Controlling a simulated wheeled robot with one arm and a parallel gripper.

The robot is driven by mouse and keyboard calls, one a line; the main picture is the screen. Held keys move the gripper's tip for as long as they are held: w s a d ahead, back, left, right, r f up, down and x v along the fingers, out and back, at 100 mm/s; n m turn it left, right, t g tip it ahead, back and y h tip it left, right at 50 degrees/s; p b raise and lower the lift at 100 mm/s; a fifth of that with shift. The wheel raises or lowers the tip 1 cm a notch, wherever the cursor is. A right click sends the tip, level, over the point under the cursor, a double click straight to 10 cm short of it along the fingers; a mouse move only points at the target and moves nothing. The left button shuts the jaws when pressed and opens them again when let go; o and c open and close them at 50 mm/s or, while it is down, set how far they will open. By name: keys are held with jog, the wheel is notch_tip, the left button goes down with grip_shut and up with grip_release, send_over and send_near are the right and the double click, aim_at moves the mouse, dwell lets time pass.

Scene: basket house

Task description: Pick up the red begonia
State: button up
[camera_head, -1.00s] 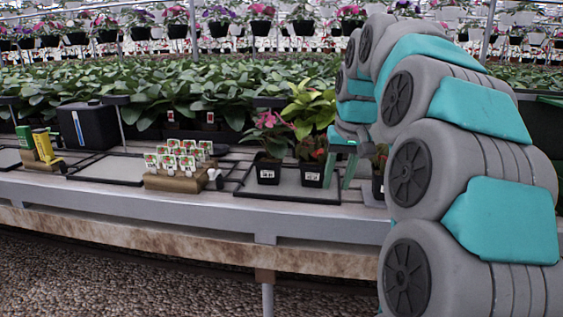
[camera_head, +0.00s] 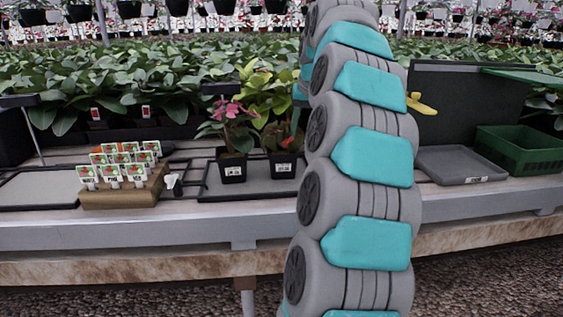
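A small potted plant with reddish blooms (camera_head: 284,142), which looks like the red begonia, stands upright in a black pot on the bench, just left of my arm. A taller pink-flowered plant (camera_head: 232,118) in a black pot stands to its left. My gripper is mostly hidden behind my own arm. Only a teal part (camera_head: 296,117) shows beside the arm, at the right edge of the reddish plant. I cannot tell whether it touches the plant or whether its fingers are open.
A grey tray (camera_head: 460,166) and a green crate (camera_head: 521,150) are on the right. Dense leafy plants fill the back. My arm hides the bench's middle.

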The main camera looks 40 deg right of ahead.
aim_at(283, 150)
jog(key=shift+p+x, duration=0.35)
jog(key=shift+x, duration=2)
jog(key=shift+c, duration=0.3)
grip_shut()
